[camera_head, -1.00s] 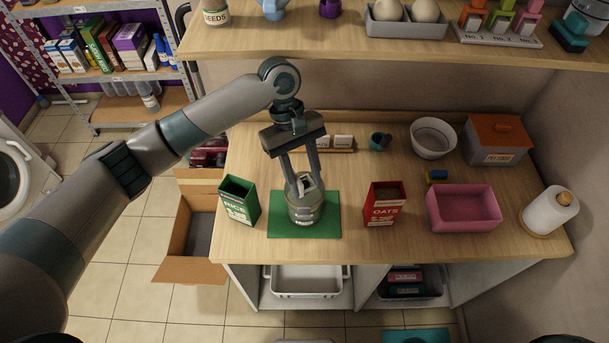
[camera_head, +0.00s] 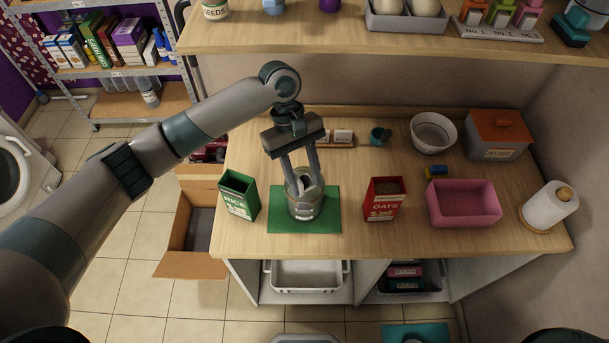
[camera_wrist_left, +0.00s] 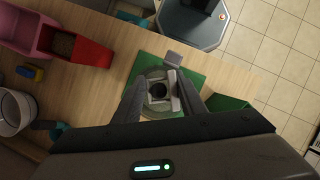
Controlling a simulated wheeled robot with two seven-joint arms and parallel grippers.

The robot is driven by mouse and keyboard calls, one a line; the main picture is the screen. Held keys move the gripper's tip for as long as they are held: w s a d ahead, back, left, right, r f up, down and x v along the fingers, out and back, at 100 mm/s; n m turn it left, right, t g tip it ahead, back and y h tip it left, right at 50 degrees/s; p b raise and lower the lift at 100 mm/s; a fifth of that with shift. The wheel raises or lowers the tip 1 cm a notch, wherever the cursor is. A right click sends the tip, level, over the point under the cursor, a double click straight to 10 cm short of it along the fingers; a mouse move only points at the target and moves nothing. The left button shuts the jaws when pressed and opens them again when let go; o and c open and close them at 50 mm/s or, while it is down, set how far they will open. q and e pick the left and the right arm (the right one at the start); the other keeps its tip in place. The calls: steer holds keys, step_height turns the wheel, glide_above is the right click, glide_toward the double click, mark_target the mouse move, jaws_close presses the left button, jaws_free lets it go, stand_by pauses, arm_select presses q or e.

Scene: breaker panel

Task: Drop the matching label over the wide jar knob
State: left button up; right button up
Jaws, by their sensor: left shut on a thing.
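A round jar (camera_head: 305,208) stands upright on a green mat (camera_head: 329,215) near the front of the worktop. My left gripper (camera_head: 304,189) points down over the jar's top, its fingers shut on a small pale label. In the left wrist view the label (camera_wrist_left: 174,86) lies between the fingers over the jar's top, beside a dark round spot. The fingers hide much of the knob, so I cannot tell whether the label is around it or only above it. My right gripper is not in view.
A green rice box (camera_head: 239,197) stands left of the mat, and a red oats box (camera_head: 384,200) right of it. A rack with white cards (camera_head: 340,139) is behind. A pink bin (camera_head: 463,205) and paper roll (camera_head: 549,208) stand farther right.

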arm_select(q)
steer(key=o, duration=1.2)
steer(key=shift+c, duration=0.2)
steer(key=shift+r+b, duration=0.7)
steer(key=shift+r, duration=0.1)
steer(key=shift+s+d+r+b, duration=0.15)
steer(key=shift+r+b, duration=0.2)
steer(key=shift+r, duration=0.25)
steer(key=shift+d+r+b, duration=0.15)
steer(key=shift+r+b, duration=0.2)
steer(key=shift+r, duration=0.25)
steer(key=s+d+r+b, duration=0.4)
steer(key=d+r, duration=0.3)
steer(key=d, duration=0.2)
steer(key=shift+s+d, duration=0.25)
steer(key=shift+s, duration=0.6)
steer(key=shift+f, duration=0.1)
